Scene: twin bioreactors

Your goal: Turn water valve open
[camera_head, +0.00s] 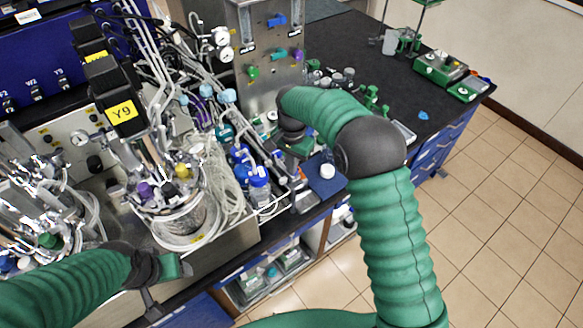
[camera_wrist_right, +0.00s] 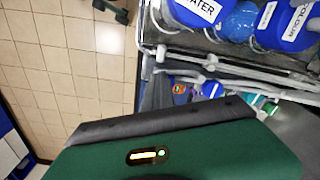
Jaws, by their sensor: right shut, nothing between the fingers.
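I cannot tell for sure which part is the water valve. A metal panel (camera_head: 268,95) at the top middle of the head view carries a blue handle (camera_head: 276,20), a teal one (camera_head: 280,55), a purple one (camera_head: 298,55) and a green one (camera_head: 252,72). My right gripper (camera_head: 299,152) is shut and empty, low in front of the panel, beside blue-capped bottles. Its green and black body (camera_wrist_right: 165,145) fills the bottom of the right wrist view. My left gripper (camera_head: 165,275) is at the lower left, its fingers unclear.
A blue-capped bottle labelled WATER (camera_wrist_right: 198,12) and one labelled COLOUR (camera_wrist_right: 296,22) stand close by in the wrist view, with thin pale tubes below. Glass reactor vessels (camera_head: 180,210) and tubing crowd the left bench. The tiled floor (camera_head: 510,200) at right is clear.

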